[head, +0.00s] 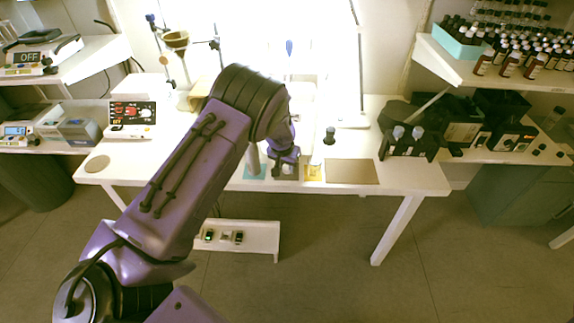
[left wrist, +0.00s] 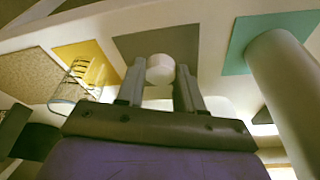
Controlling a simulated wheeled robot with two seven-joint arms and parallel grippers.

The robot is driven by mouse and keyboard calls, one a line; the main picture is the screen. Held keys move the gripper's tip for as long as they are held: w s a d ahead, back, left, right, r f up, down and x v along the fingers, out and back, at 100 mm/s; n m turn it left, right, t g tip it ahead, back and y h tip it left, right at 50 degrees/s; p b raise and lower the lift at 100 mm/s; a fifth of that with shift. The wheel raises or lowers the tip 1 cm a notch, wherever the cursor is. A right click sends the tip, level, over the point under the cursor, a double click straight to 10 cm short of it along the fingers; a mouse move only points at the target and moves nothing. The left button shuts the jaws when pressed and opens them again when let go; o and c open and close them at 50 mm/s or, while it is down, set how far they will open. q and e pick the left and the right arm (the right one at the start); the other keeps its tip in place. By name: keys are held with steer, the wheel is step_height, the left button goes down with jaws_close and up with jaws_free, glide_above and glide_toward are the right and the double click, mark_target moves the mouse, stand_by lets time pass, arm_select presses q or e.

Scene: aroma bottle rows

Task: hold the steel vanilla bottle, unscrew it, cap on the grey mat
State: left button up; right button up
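My left gripper (head: 285,168) is low over the table's front. In the left wrist view its two fingers (left wrist: 160,84) stand on either side of a short white round cap (left wrist: 160,68) and appear to touch it. The cap is over the grey mat (left wrist: 205,40); I cannot tell whether it rests on it. A pale cylinder, seemingly the steel bottle (head: 253,159), stands upright on the teal mat (head: 245,172) beside the gripper. The bottle also shows in the left wrist view (left wrist: 285,85), its top out of frame. My right gripper is not in view.
A clear glass vessel (left wrist: 69,92) stands on the yellow mat (left wrist: 98,60), with a brown mat (head: 352,173) beyond it. A small black object (head: 330,136) stands behind. Black equipment (head: 408,140) is at the table's right. The table (head: 410,182) is bare at front right.

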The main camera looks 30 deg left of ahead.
arm_select(q)
steer(key=o, duration=0.3)
steer(key=v, duration=1.2)
steer(key=shift+r, duration=0.2)
steer(key=shift+w, duration=0.1)
